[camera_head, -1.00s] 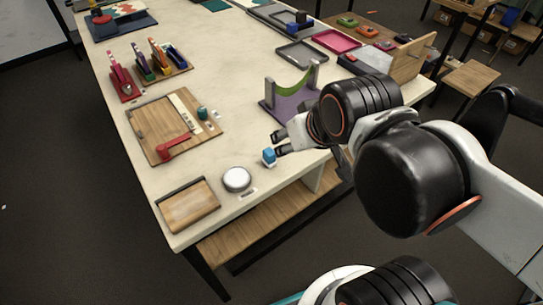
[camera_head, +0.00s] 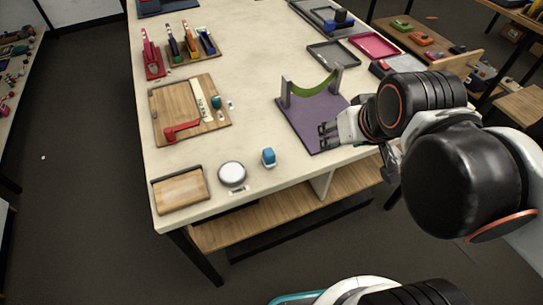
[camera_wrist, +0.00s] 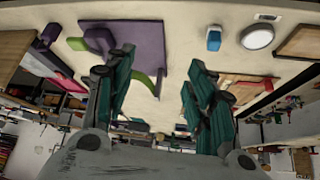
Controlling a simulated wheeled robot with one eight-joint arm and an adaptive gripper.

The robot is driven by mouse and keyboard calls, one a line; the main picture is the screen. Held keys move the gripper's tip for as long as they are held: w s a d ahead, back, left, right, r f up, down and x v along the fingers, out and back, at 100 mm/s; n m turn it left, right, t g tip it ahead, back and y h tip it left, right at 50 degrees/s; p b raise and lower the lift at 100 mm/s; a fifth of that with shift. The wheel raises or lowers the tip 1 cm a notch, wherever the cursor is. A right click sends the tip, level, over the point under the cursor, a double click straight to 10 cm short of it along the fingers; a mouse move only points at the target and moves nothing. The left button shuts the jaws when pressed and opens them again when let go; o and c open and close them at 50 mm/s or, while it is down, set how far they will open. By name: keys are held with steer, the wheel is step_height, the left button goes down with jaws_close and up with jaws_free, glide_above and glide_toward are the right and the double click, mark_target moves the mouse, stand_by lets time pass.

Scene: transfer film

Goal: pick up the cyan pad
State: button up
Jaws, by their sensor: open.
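A small rounded blue-cyan block with a pale base (camera_head: 268,157) stands on the near part of the table, right of a round white disc. It is the nearest match I see to the cyan pad, and it also shows at the top of the wrist view (camera_wrist: 214,39). My gripper (camera_head: 327,135) is open and empty, above the near right part of a purple board, to the right of the blue block and apart from it. In the wrist view, the two dark teal fingers (camera_wrist: 160,66) are spread with nothing between them.
The purple board (camera_head: 303,112) carries grey posts and a green curved strip (camera_head: 315,90). The white disc (camera_head: 232,174) and a wooden tray (camera_head: 180,190) lie left of the block. A wooden board with a red handle (camera_head: 185,132) is farther back. Bare table surrounds the block.

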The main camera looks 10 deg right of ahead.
steer(key=n+g+p, duration=0.3)
steer(key=g+p, duration=0.2)
steer(key=g, duration=0.2)
glide_above(269, 152)
step_height(269, 152, down, 7)
steer(key=f+b, duration=0.1)
steer(key=f, duration=0.1)
steer(key=f+b, duration=0.2)
steer(key=f, duration=0.1)
steer(key=f+b, duration=0.2)
steer(key=shift+w+a+f, duration=0.15)
steer(key=shift+a+f, duration=0.2)
steer(key=shift+a, duration=0.05)
steer(key=shift+d+f+b, duration=0.15)
steer(key=shift+f+b, duration=0.85)
steer(key=shift+f, duration=0.4)
steer(key=shift+d+f+b, duration=0.15)
steer(key=shift+f+b, duration=0.85)
steer(key=shift+f, duration=0.35)
steer(key=shift+r, duration=0.1)
jaws_close()
